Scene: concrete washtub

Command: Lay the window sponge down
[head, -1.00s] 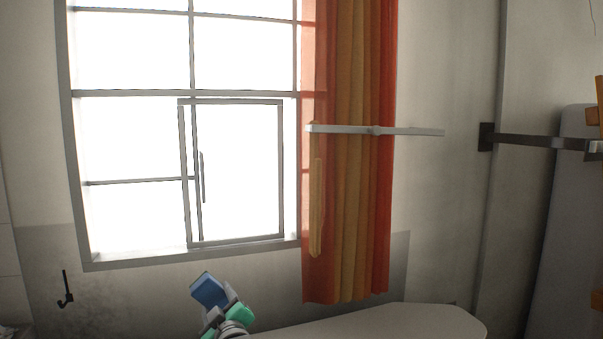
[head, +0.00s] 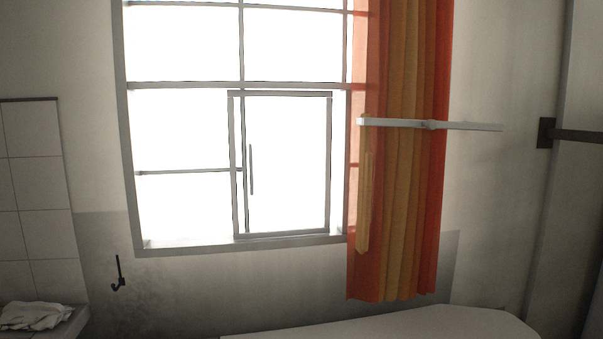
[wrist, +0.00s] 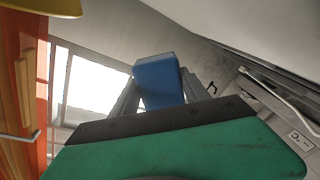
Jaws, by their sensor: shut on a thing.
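The window sponge, a blue block (wrist: 158,76), is in the wrist view, ahead of the green and black part in the foreground. My gripper (wrist: 160,92) is shut on it, with a grey finger on either side. The far end of the sponge sticks out past the fingers and is clear of anything I can see. The green part hides the near side of the grip. Neither my gripper nor the sponge shows in the head view now.
A pale rounded surface (head: 420,325) runs along the bottom of the head view. A white crumpled cloth (head: 35,316) lies on a ledge at lower left. The window (head: 240,170), orange curtain (head: 405,200) and black hook (head: 118,275) are behind.

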